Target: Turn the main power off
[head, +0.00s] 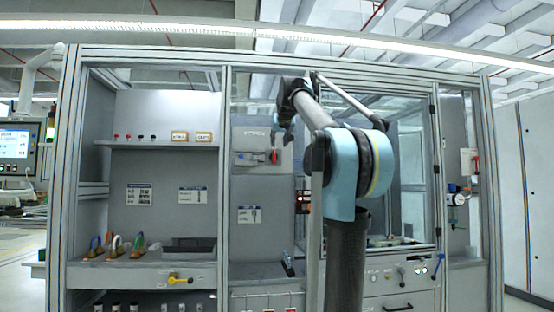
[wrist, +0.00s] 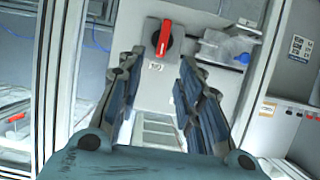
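The main power switch, a red rotary handle (head: 274,156), is mounted on a light grey panel at the back of the middle bay. In the wrist view the red handle (wrist: 164,38) sits on a dark round base, close to upright in the picture and leaning slightly, with a small label below it. My gripper (head: 283,124) is in front of that panel, just above the handle in the head view. In the wrist view my gripper (wrist: 160,62) is open and empty, its two fingers apart, with the handle showing beyond the gap between their tips. No contact shows.
A clear cover with something blue (wrist: 235,52) is beside the handle. The left bay has a shelf (head: 160,144) with small red and black items, and coloured padlocks (head: 115,246) below. A yellow-handled valve (head: 180,279) is lower down. Frame posts (head: 225,200) bound the bay.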

